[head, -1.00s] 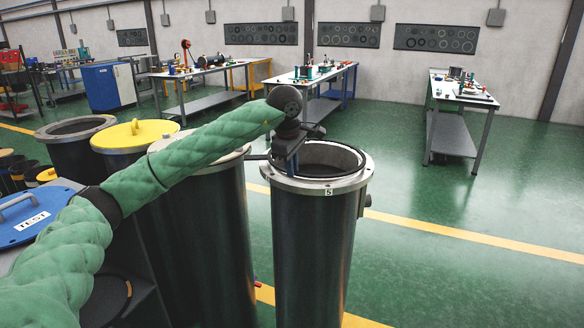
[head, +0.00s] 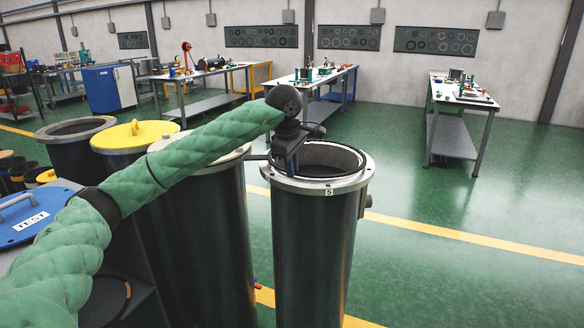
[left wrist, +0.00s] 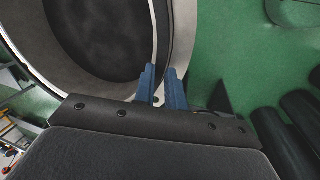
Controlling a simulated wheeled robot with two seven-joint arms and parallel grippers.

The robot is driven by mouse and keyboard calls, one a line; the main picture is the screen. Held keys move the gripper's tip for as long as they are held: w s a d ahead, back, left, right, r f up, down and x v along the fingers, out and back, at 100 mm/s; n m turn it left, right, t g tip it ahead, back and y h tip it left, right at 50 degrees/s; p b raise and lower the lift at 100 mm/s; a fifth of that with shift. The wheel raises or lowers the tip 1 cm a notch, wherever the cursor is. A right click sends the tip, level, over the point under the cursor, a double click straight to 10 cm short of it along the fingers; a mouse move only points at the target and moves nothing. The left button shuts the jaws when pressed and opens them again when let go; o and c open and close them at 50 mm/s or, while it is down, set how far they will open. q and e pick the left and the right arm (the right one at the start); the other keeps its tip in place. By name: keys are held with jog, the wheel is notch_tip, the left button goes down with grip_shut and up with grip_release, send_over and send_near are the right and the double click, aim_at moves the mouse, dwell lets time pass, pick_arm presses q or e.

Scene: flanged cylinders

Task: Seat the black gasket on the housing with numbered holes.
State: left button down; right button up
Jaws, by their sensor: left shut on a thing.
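The housing is a tall dark cylinder (head: 310,255) with a pale metal flange (head: 369,170) and a small plate marked 5 (head: 329,192). The black gasket (head: 363,163) shows as a thin dark ring around the opening, level with the flange or close above it; I cannot tell whether it touches all round. My left gripper (head: 291,168) is over the left rear part of the rim, pointing down. In the left wrist view the blue fingers (left wrist: 162,92) are shut on the gasket, a dark curved band (left wrist: 163,35). The flange holes are too small to read. My right gripper is not in view.
A second dark cylinder (head: 205,235) stands close on the left. Green floor to the right is clear up to a workbench (head: 455,125).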

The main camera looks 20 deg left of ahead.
pick_arm(q)
jog(key=shift+f, duration=0.2)
dwell(0.6)
jog(key=c, duration=1.4)
grip_release()
jog(key=shift+o, duration=0.2)
jog(key=shift+r, duration=0.2)
jog(key=p+v, duration=0.1)
jog(key=v, duration=0.5)
jog(key=shift+s+r, duration=0.2)
jog(key=shift+r, duration=0.15)
